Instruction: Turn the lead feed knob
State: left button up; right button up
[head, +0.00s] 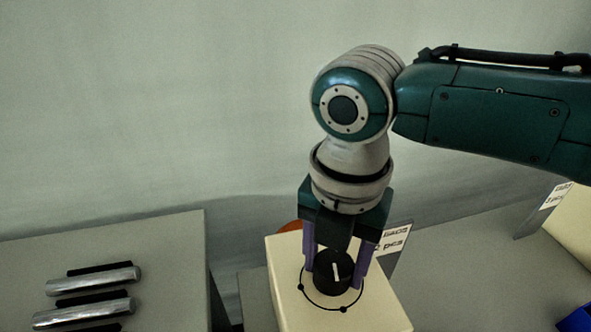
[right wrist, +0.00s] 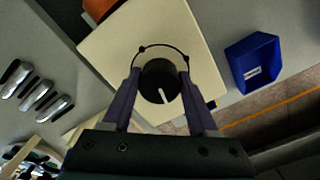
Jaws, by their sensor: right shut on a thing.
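The lead feed knob (head: 333,271) is a black round knob with a white pointer line, on top of a cream box (head: 285,262). A dark arc with dots is marked on the box around it. In the right wrist view the knob (right wrist: 159,82) sits between the two purple fingers, its white line pointing toward the gripper body. My right gripper (head: 334,268) comes down from above and is shut on the knob, one finger on each side. My left gripper is in neither view.
Several shiny metal cylinders (head: 93,281) lie on the grey table at left, with a gap between that table and the box's table. A printed sign (head: 394,238) stands behind the box. A blue bin (right wrist: 253,62) is beside the box.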

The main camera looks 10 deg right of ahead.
jog(key=m+p, duration=0.1)
jog(key=m, duration=0.1)
jog(key=shift+r+m+p, duration=0.2)
jog(key=shift+m+p, duration=0.1)
jog(key=shift+m, duration=0.1)
jog(key=m+p, duration=0.2)
jog(key=m, duration=0.2)
jog(key=shift+s, duration=0.1)
jog(key=m+p, duration=0.2)
jog(key=m, duration=0.3)
jog(key=shift+f, duration=0.1)
jog(key=shift+s+m+p, duration=0.1)
jog(key=shift+m+p, duration=0.4)
jog(key=shift+m, duration=1.3)
jog(key=o, duration=1.4)
jog(key=shift+f, duration=0.1)
jog(key=shift+c, duration=0.2)
